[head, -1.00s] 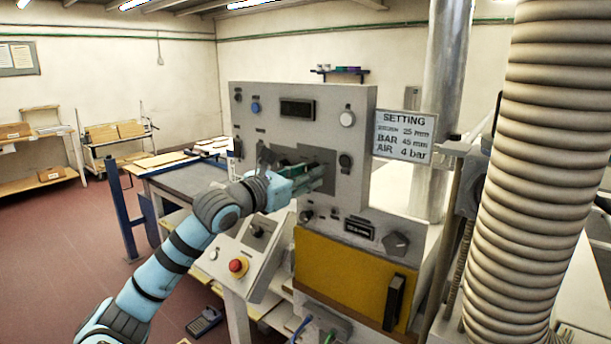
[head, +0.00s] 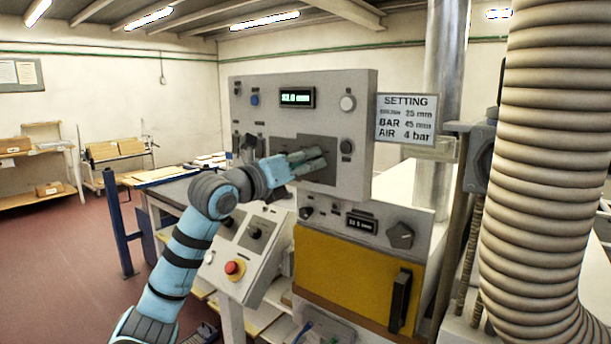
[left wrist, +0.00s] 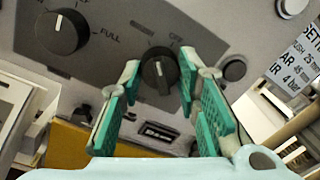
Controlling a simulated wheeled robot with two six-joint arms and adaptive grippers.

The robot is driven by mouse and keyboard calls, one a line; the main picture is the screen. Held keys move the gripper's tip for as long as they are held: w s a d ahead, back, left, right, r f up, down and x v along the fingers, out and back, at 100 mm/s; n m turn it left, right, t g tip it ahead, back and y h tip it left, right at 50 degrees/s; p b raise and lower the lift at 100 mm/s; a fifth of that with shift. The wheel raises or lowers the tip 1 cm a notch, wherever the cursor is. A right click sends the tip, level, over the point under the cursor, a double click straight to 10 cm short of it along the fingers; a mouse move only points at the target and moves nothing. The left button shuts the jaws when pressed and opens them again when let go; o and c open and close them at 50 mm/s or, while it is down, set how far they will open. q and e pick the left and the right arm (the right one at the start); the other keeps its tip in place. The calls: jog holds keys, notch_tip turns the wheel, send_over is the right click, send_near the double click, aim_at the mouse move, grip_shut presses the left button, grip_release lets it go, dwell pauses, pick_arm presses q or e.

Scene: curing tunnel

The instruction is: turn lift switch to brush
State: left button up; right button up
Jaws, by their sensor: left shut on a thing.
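A grey upright control panel (head: 350,95) stands in front of me. My left gripper (head: 318,162) reaches its dark grey plate from the left and hides most of the controls there in the head view. In the left wrist view, a round black knob (left wrist: 159,70) with a pale pointer line sits between the two green-padded fingers of my left gripper (left wrist: 158,88). The fingers are shut on this knob. Small lettering above it looks like "OFF" but is hard to read. A second black knob (left wrist: 62,32) marked "FULL" is to its left, untouched. My right gripper is not in view.
A lit green display (head: 297,97) is at the panel's top. Below stand a lower display (head: 360,223), a yellow door (head: 340,280) and a slanted box with a red button (head: 235,269). A setting sign (head: 406,118) and a ribbed hose (head: 545,150) are on the right.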

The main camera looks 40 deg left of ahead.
pick_arm(q)
jog(key=shift+f+n+b, duration=0.15)
jog(key=shift+n+b, duration=0.45)
jog(key=shift+n, duration=0.6)
jog(key=o, duration=1.2)
jog(key=shift+s+a+r, duration=0.1)
jog(key=shift+s+r, duration=0.05)
jog(key=shift+r, duration=0.05)
jog(key=shift+c, duration=0.2)
notch_tip(320, 180, up, 10)
jog(key=shift+r, duration=0.1)
